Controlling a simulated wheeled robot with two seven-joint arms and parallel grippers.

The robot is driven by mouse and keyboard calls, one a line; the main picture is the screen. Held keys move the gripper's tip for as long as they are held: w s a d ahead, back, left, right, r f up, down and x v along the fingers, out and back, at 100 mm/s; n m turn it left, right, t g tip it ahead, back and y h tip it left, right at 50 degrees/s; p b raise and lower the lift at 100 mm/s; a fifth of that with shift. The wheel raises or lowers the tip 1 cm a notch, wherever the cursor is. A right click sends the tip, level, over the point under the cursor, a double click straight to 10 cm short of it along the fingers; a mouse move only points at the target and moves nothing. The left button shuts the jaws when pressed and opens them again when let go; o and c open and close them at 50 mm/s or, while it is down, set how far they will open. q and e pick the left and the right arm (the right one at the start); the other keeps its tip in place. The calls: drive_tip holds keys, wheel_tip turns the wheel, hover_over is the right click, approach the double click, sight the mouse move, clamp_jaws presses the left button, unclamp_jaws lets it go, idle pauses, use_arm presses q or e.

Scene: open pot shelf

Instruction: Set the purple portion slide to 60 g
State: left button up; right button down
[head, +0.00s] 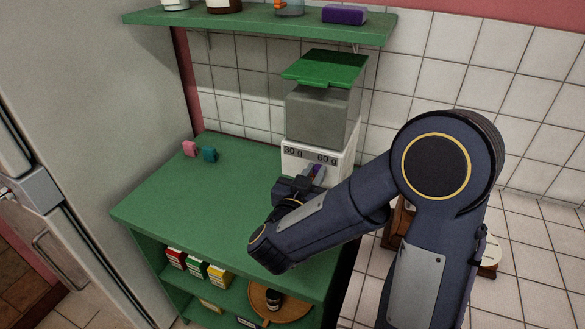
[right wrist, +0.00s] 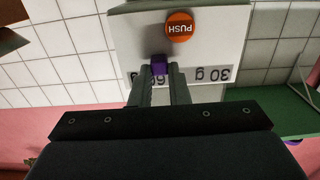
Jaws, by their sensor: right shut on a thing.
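The dispenser (head: 322,110) stands at the back right of the green counter, with a grey hopper, a green lid and a white base. Its base bears the labels "30 g" on the left and "60 g" on the right in the head view. The purple portion slide (right wrist: 160,64) is at the "60 g" label, which the fingers partly cover in the right wrist view. My right gripper (right wrist: 160,72) is shut on the slide, one finger on each side. In the head view my right gripper (head: 304,185) partly hides the base front. My left gripper is not in view.
An orange PUSH button (right wrist: 180,27) is on the dispenser close to the slide. A pink thing (head: 189,149) and a teal one (head: 210,155) stand on the counter (head: 190,205). A green shelf (head: 250,22) hangs above.

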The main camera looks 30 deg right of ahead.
drive_tip(key=shift+s+d, duration=0.6)
drive_tip(key=c, duration=1.4)
unclamp_jaws()
drive_tip(key=shift+s, duration=0.1)
drive_tip(key=shift+o, duration=0.2)
drive_tip(key=shift+a, duration=0.1)
drive_tip(key=b+v, duration=0.1)
drive_tip(key=v, duration=0.6)
drive_tip(key=shift+s+a, duration=0.2)
drive_tip(key=shift+s, duration=0.05)
